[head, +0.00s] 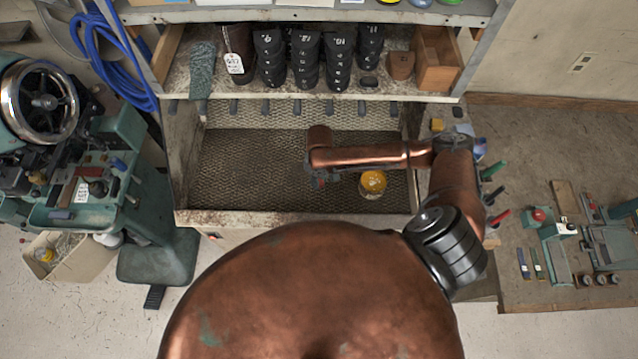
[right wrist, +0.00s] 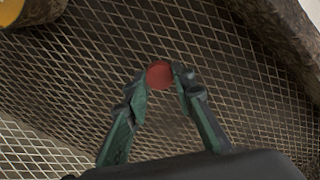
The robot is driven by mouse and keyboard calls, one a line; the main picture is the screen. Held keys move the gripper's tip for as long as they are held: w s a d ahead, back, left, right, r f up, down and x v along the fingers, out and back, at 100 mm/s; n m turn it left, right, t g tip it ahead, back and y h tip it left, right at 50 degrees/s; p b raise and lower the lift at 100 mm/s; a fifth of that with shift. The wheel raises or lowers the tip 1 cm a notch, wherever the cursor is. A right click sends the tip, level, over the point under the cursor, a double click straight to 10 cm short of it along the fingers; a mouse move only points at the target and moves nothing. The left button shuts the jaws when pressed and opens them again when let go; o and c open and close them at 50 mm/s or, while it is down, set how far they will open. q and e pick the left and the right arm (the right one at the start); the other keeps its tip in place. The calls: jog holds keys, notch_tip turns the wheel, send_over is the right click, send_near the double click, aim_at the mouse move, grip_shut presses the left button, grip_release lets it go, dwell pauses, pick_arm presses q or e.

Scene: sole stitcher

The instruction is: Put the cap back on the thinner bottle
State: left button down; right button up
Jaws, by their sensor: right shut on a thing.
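My right gripper (right wrist: 160,76) is shut on a small round red cap (right wrist: 160,74) and holds it between its two fingertips above a wire mesh surface. In the head view my right gripper (head: 320,181) is over the mesh tray, mostly hidden under my own arm. A round container with a yellow top (head: 373,182) stands on the mesh just right of it. Part of a yellow and brown thing (right wrist: 22,12) shows at the top left of the wrist view, apart from the fingers. I cannot make out a thinner bottle for certain. My left gripper is not in view.
The mesh tray has a raised front rim (head: 250,218); its left part is bare. A green machine (head: 95,185) stands at the left. A workbench (head: 535,125) with tools is at the right.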

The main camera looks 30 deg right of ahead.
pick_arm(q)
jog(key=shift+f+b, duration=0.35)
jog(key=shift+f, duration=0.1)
pick_arm(e)
jog(key=s+d+r, duration=0.4)
jog(key=s+r, duration=0.5)
jog(key=s, duration=0.4)
jog(key=shift+s+r, duration=0.25)
jog(key=shift+r, duration=0.15)
